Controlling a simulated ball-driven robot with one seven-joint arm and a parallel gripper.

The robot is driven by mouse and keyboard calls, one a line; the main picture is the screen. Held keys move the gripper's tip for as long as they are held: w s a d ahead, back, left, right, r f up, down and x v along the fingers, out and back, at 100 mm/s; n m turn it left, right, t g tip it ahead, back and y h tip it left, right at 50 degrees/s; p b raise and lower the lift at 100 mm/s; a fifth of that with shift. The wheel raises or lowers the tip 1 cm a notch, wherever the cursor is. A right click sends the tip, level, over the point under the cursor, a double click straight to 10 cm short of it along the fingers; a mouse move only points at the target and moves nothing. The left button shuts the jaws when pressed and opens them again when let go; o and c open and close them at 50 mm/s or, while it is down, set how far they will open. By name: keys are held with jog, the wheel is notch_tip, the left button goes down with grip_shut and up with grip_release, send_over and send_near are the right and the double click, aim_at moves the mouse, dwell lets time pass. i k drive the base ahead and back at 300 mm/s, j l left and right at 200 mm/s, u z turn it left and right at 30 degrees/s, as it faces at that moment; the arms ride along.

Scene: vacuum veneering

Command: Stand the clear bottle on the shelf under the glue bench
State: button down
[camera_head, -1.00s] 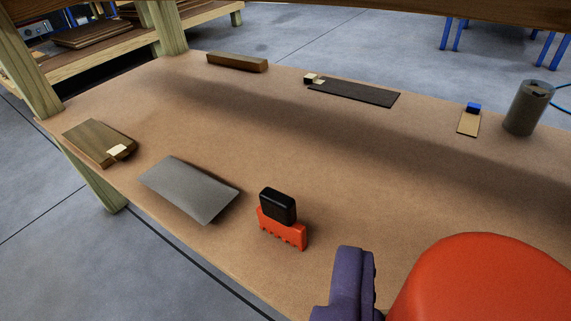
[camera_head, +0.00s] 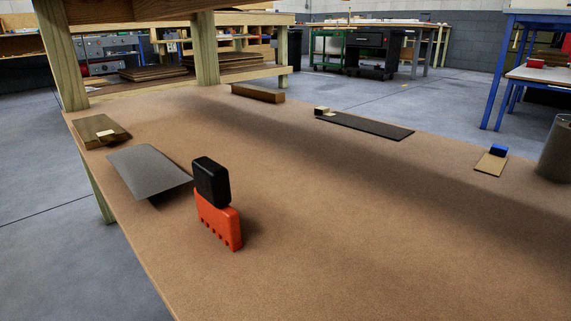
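The brown shelf (camera_head: 330,235) fills most of the view, with wooden posts (camera_head: 60,55) at its far left and a wooden beam (camera_head: 180,8) above. No clear bottle is in view. My gripper is not in view, so what it holds cannot be seen. An orange toothed spreader with a black grip (camera_head: 218,215) stands upright on the shelf near the left front edge. The middle and near right of the shelf are bare.
A thin grey sheet (camera_head: 150,172) and a wooden block (camera_head: 100,131) lie at the left. A wooden bar (camera_head: 258,93), a dark strip (camera_head: 365,125) and a blue-topped scraper (camera_head: 492,160) lie along the far side. A grey cylinder (camera_head: 556,150) stands at the right edge.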

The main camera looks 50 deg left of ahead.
aim_at(294, 153)
jog(key=i+j, duration=0.45)
jog(key=j, duration=0.25)
jog(key=i+j, duration=0.25)
jog(key=j, duration=0.1)
